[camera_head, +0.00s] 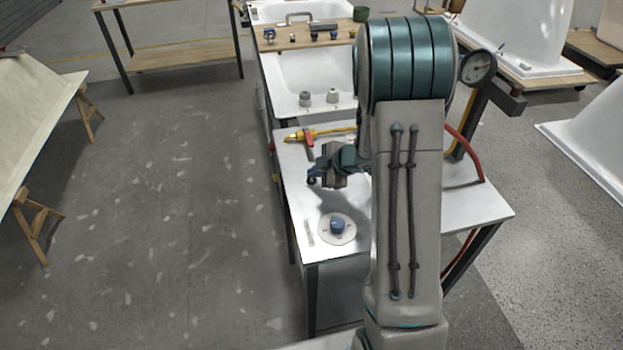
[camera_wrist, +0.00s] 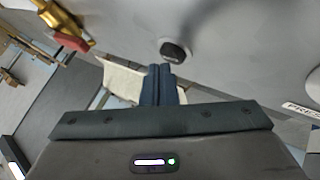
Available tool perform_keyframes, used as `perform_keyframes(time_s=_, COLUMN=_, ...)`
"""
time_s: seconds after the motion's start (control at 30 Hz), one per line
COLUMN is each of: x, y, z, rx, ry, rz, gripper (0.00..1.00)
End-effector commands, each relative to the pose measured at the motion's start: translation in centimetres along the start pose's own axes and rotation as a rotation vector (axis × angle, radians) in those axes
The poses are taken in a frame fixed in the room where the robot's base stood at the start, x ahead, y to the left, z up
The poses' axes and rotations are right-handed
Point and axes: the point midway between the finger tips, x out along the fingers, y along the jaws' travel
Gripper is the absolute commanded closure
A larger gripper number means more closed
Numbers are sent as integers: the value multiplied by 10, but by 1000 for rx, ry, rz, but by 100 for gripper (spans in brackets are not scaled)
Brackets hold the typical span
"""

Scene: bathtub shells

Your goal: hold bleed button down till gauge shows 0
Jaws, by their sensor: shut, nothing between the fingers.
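In the head view my gripper (camera_head: 313,178) is over the left part of the white bench, and the button cannot be told apart there.
A yellow valve (camera_head: 318,132) with a red handle (camera_head: 308,141) lies behind my gripper. A blue knob (camera_head: 337,225) on a round plate sits at the bench's (camera_head: 300,205) front. A red hose (camera_head: 466,148) runs on the right. Open floor lies left.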

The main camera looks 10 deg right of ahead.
Motion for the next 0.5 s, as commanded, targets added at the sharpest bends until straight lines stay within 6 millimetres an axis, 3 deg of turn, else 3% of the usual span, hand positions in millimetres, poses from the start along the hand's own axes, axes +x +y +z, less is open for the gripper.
perform_keyframes(time_s=0.5, x=3, y=-2, z=2, rx=0, ry=0, rz=0, gripper=100)
